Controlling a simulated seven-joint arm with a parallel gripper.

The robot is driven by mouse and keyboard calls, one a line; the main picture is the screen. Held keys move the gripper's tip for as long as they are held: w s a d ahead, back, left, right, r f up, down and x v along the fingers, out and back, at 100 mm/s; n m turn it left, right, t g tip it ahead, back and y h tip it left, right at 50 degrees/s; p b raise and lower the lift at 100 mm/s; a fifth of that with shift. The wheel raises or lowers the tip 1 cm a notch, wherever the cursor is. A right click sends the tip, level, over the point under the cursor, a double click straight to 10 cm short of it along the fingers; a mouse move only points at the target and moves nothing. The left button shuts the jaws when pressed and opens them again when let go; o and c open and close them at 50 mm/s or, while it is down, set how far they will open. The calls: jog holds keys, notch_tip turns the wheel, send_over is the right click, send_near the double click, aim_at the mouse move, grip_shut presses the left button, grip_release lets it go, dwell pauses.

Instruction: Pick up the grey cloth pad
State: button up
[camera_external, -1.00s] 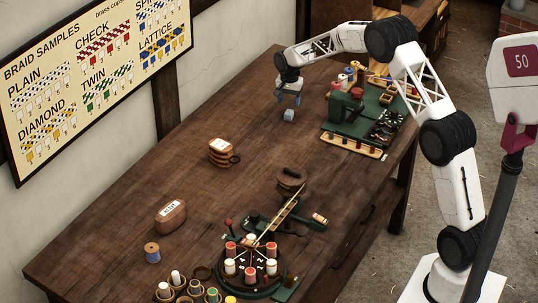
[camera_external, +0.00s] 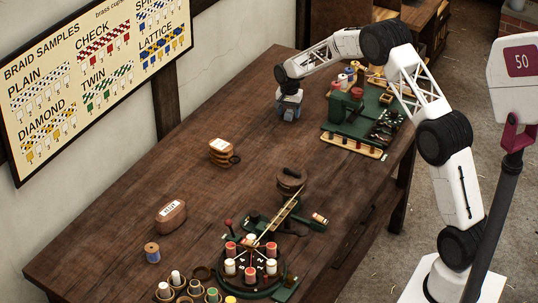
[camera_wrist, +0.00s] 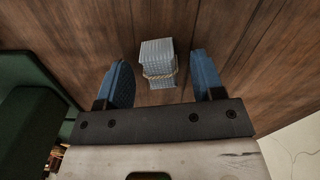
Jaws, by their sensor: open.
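The grey cloth pad (camera_wrist: 159,65) is a small block of grey-blue woven cloth with a pale cord tied around it. In the wrist view it lies on the wooden table between the two blue fingers of my gripper (camera_wrist: 162,82), nearer their tips. The fingers are apart, with a gap on each side of the pad. In the outside view my gripper (camera_external: 289,109) is low over the table's far part, and it hides most or all of the pad.
A green machine board (camera_external: 345,122) with spools stands close to the right of my gripper. The table left of my gripper is clear.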

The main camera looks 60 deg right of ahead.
jog(key=shift+f, duration=0.5)
jog(key=c, duration=1)
jog(key=shift+r, duration=0.15)
jog(key=shift+r, duration=1.45)
jog(key=shift+s+a+r, duration=0.1)
jog(key=shift+s+r, duration=0.15)
jog(key=s+a, duration=0.2)
jog(key=s, duration=0.2)
jog(key=s+a+r, duration=0.1)
jog(key=s+a, duration=0.1)
jog(key=s, duration=0.3)
jog(key=s+a, duration=0.2)
jog(key=s, duration=0.2)
jog(key=shift+s+a+r, duration=0.15)
jog(key=shift+s+a, duration=0.25)
